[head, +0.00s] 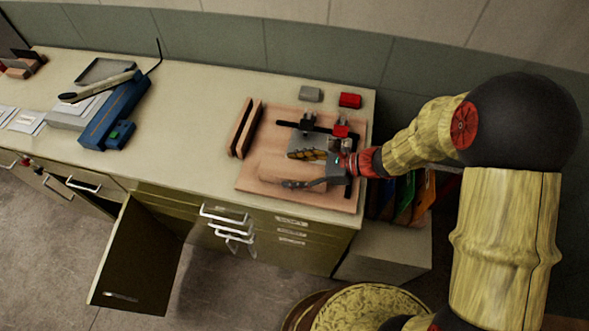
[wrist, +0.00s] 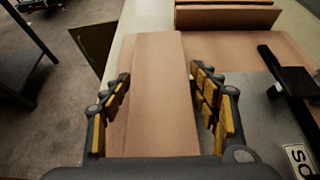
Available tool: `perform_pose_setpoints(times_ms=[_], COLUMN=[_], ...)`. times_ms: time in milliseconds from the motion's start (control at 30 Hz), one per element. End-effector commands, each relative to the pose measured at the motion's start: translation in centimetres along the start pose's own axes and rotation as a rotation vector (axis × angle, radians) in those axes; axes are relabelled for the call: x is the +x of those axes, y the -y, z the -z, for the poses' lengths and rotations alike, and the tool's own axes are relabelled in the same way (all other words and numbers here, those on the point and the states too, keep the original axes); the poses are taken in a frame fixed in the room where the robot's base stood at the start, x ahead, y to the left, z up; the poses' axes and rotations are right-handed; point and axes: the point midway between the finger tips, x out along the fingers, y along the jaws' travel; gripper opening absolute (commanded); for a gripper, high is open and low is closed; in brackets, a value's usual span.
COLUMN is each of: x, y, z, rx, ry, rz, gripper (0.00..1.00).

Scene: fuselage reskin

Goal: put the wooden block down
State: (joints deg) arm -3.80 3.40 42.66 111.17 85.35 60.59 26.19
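The wooden block (head: 285,168) is a long, plain tan piece over the pinkish wooden board (head: 260,190) on the counter. In the wrist view the wooden block (wrist: 155,95) runs lengthwise away from me. My gripper (head: 305,170) comes in from the right, its dark fingers with yellow pads on either side of the block. Whether the block's underside touches the board is hidden.
A grey plate with black clamps (head: 308,124) sits behind the block. Upright wooden strips (head: 245,128) stand to the left. Grey (head: 311,94) and red (head: 350,100) small blocks lie behind. A cabinet door (head: 140,255) hangs open below.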

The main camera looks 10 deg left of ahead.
Motion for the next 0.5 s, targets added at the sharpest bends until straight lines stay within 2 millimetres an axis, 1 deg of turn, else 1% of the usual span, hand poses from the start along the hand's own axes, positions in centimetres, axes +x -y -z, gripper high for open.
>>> perform_pose_setpoints(times_ms=[33,133,400,500], x=[-0.01,-0.01,-0.02,-0.23], y=[0.0,0.0,0.0,0.01], z=[-0.01,-0.01,-0.04,-0.43], rx=[0.0,0.0,0.0,-0.001], ry=[0.0,0.0,0.0,0.0], rz=[0.0,0.0,0.0,0.0], gripper=[0.66,0.71,0.71,0.71])
